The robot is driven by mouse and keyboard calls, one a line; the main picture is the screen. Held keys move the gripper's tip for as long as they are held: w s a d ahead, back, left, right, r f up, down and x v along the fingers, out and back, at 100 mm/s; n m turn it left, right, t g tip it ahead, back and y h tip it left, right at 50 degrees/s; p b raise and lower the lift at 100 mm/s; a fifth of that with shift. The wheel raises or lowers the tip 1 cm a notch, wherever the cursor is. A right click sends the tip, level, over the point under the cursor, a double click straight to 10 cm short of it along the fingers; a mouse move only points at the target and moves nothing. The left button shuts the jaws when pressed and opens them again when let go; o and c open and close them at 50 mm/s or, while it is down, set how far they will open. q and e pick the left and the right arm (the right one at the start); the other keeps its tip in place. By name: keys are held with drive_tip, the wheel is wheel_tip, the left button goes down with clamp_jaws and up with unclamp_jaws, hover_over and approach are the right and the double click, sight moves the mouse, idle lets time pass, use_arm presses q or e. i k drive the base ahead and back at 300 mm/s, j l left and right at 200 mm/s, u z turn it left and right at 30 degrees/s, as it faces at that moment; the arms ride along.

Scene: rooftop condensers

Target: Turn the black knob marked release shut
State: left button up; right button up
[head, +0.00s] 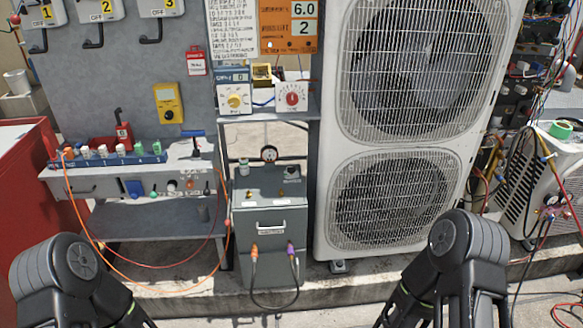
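I cannot make out the word release on any knob from here. A grey cabinet (271,214) stands on the concrete ledge at the centre, with a small round gauge (269,153) rising behind its top. A small dark fitting with a brass-coloured part (291,173) sits on its top at the right, and a pale fitting (244,167) at the left. Whether either is the black knob, I cannot tell. Only dark links of my two arms show, at the lower left and lower right. Both grippers are out of the picture.
A tall white condenser with two fan grilles (393,198) stands right of the cabinet. A workbench (120,178) with several coloured knobs is left of it. An orange cable (85,225) hangs from the bench. A black lead (272,306) loops below the cabinet's orange and purple plugs.

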sight(290, 169)
drive_tip(key=i+l+z, duration=0.3)
drive_tip(key=i+l, duration=0.15)
drive_tip(key=l, duration=0.2)
drive_tip(key=i+l+z, duration=0.25)
drive_tip(key=i+l, duration=0.3)
